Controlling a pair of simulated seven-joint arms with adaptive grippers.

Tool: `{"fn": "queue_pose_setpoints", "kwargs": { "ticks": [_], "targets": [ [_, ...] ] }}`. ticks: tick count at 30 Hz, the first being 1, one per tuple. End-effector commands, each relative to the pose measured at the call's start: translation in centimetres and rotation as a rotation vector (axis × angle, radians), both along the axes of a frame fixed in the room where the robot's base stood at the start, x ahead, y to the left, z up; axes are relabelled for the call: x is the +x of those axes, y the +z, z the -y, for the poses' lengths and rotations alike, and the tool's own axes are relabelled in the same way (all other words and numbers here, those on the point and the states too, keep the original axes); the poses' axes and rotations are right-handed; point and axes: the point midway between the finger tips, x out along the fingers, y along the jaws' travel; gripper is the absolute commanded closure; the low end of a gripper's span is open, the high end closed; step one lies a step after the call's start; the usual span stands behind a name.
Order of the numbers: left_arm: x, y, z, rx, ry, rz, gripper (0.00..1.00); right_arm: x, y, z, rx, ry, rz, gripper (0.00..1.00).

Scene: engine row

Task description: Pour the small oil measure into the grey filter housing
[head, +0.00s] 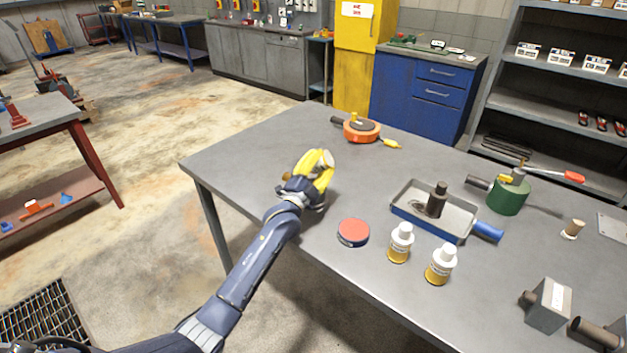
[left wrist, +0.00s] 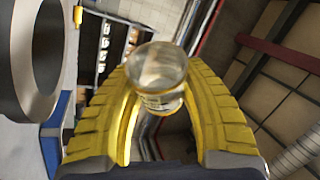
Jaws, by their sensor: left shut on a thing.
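My left gripper (head: 322,160) is above the left part of the table, with yellow fingers shut around a small clear vessel. In the left wrist view, the clear round measure (left wrist: 160,72) sits between the yellow fingers of my left gripper (left wrist: 165,105). Its contents are hard to make out. A grey box-shaped housing (head: 548,303) with a dark cylinder on its left side stands at the table's right front, far from my left gripper. It may be the grey filter housing. My right gripper is not in view.
A red-topped tin (head: 353,231), two white-capped bottles (head: 400,242) and a shallow tray (head: 460,235) lie between. An orange unit (head: 362,130) and a green unit (head: 508,197) stand farther back. A large grey ring (left wrist: 35,55) fills the wrist view's upper left; I cannot tell what it belongs to.

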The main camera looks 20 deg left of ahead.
Motion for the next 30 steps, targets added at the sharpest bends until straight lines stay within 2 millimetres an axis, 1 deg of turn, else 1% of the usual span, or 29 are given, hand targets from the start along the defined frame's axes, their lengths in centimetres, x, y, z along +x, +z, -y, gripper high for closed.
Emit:
{"fn": "queue_pose_setpoints", "kwargs": {
  "ticks": [30],
  "targets": [
    [-0.02,0.18,-0.42,-0.102,0.0,0.005,0.89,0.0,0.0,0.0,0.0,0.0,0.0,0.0]
  ]
}}
